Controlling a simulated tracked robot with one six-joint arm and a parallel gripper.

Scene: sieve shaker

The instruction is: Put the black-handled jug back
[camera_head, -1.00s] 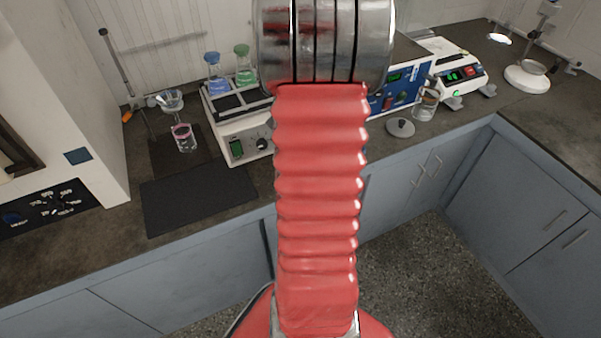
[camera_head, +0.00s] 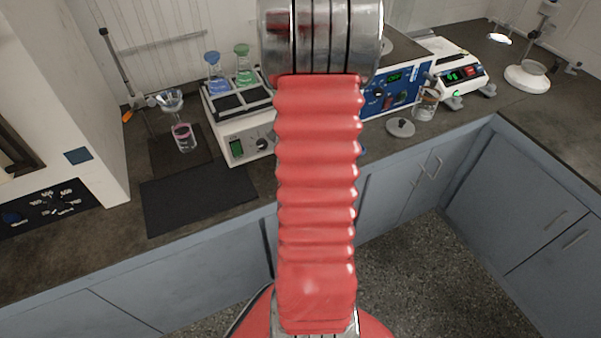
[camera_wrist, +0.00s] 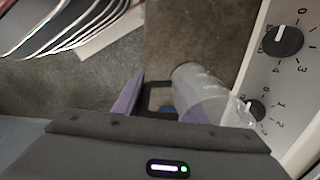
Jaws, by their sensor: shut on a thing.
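The black-handled jug shows in the wrist view as a clear, see-through vessel (camera_wrist: 203,82). Its black handle (camera_wrist: 157,88) lies between the purple fingers of my gripper (camera_wrist: 160,106). The gripper is shut on the handle, and the jug lies just right of the fingers in that view. The front of my gripper's housing covers the lower part of the picture. In the head view, my arm hides the gripper, and I cannot make out the held jug there.
A white panel with black dials (camera_wrist: 283,41) stands close to the jug. On the bench are a white shaker with blue and green flasks (camera_head: 236,147), a blue-fronted device (camera_head: 397,92), a glass vessel (camera_head: 426,104), a grey lid (camera_head: 400,127) and a balance (camera_head: 458,73). A dark mat (camera_head: 199,197) is bare.

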